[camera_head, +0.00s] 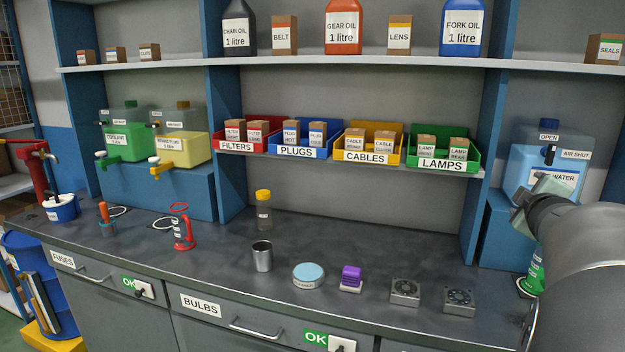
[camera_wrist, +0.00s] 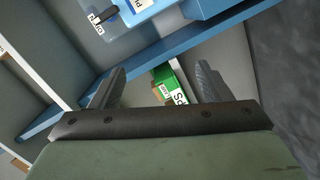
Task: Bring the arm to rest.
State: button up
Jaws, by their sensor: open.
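My gripper (camera_wrist: 160,82) is open in the wrist view, its two dark fingers spread well apart with nothing held between them. In the head view my arm comes in from the right, and my gripper (camera_head: 527,207) is partly hidden by it; it appears in front of the blue water tank (camera_head: 525,172). I cannot tell whether it touches the tank. Beyond the fingers, in the wrist view, a green bin (camera_wrist: 168,88) with a label shows, and part of the water tank (camera_wrist: 145,12) is at the top.
Labelled bins (camera_head: 367,156) fill the middle shelf. Blue uprights (camera_head: 480,165) divide the bays.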

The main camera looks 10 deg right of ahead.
jog(key=a+f+m+g+y+p, duration=0.1)
jog(key=a+f+m+g+y, duration=0.15)
jog(key=a+f, duration=0.65)
jog(key=a+f+m+g+y, duration=0.25)
jog(key=a+f, duration=0.25)
jog(key=a, duration=0.9)
jog(key=s+a+f+g+y, duration=0.2)
jog(key=s+a+f, duration=0.3)
jog(key=s+a, duration=0.4)
jog(key=s+a+f+g+y+p, duration=0.1)
jog(key=s+a+f+g+y, duration=0.2)
jog(key=s+a+f+g, duration=0.2)
jog(key=s+a, duration=0.3)
jog(key=a, duration=0.4)
jog(key=shift+s+a+f+m+g+p, duration=0.15)
jog(key=shift+s+f+m+g+p, duration=0.15)
jog(key=shift+s+f, duration=0.1)
